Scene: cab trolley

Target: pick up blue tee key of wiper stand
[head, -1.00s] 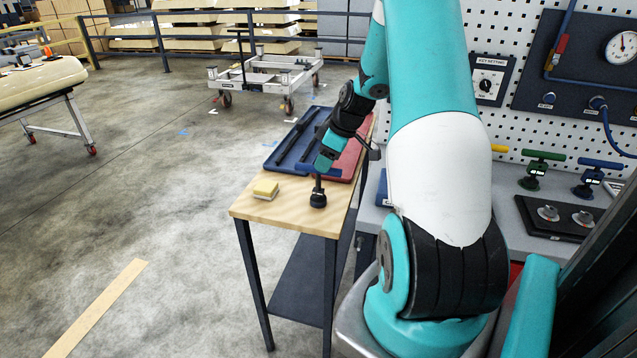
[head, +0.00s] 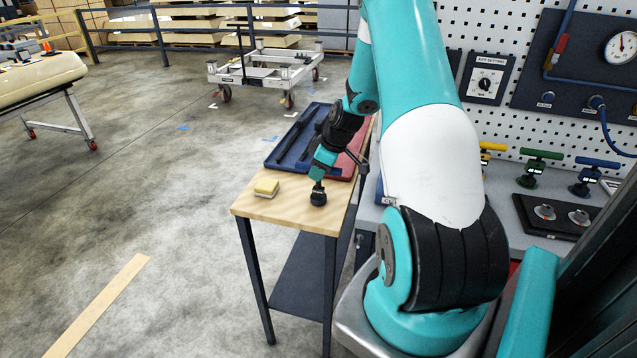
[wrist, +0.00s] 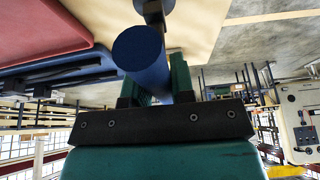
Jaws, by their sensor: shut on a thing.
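The blue tee key (wrist: 142,50) shows in the wrist view as a thick blue bar, its round end toward the camera. It lies between the green fingers of my gripper (wrist: 158,90), which is shut on it. In the head view my gripper (head: 319,174) is low over the front of the wooden-topped wiper stand (head: 285,212). The key's dark lower part (head: 318,196) shows just under the fingers, at the tabletop; I cannot tell whether it still touches. The fingers hide most of the blue bar in the head view.
A yellow sponge-like block (head: 266,188) lies left of the gripper. A blue tray (head: 292,145) with dark wiper arms and a red tray (head: 345,163) lie behind it. On the bench at right stand a green tee key (head: 541,154) and another blue one (head: 597,163).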

